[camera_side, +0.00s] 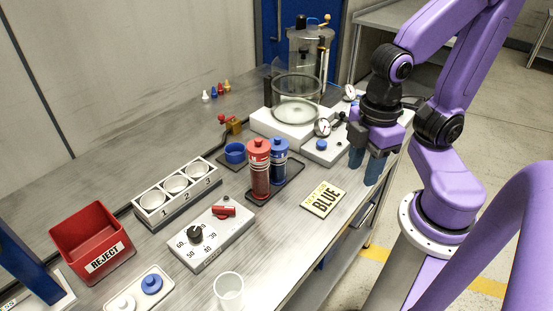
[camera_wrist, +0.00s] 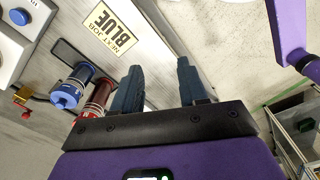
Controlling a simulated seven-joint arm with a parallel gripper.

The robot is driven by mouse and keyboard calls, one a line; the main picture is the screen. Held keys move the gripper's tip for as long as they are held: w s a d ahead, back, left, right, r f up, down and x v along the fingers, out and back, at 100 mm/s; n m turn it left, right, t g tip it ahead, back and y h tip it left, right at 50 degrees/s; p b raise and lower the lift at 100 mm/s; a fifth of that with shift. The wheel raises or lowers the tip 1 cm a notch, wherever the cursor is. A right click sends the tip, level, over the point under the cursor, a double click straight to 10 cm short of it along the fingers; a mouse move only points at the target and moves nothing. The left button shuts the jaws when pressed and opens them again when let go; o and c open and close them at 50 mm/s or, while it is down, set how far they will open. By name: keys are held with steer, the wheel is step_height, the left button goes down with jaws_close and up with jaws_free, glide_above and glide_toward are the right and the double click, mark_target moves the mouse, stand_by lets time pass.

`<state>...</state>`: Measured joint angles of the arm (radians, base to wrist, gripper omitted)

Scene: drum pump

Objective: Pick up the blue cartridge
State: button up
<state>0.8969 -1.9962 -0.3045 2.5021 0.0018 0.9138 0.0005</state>
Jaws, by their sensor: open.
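The blue cartridge (camera_side: 279,158) stands upright on a dark tray (camera_side: 287,187), close beside the red cartridge (camera_side: 259,172). In the side view the red one stands to its left and the blue one is partly behind it. In the wrist view the blue cartridge (camera_wrist: 70,90) is at the left, with the red cartridge (camera_wrist: 97,97) nearer my fingers. My gripper (camera_side: 368,166) is open and empty, fingers pointing down, to the right of the cartridges near the bench's right edge. It also shows in the wrist view (camera_wrist: 160,85).
A "NEXT JOB BLUE" sign (camera_side: 324,198) lies between my gripper and the bench front. A glass vessel on a white base (camera_side: 285,128) stands behind. A numbered rack (camera_side: 177,193), dial box (camera_side: 212,234), red reject bin (camera_side: 93,242) and white cup (camera_side: 229,290) stand left.

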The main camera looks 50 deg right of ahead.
steer(key=o, duration=0.4)
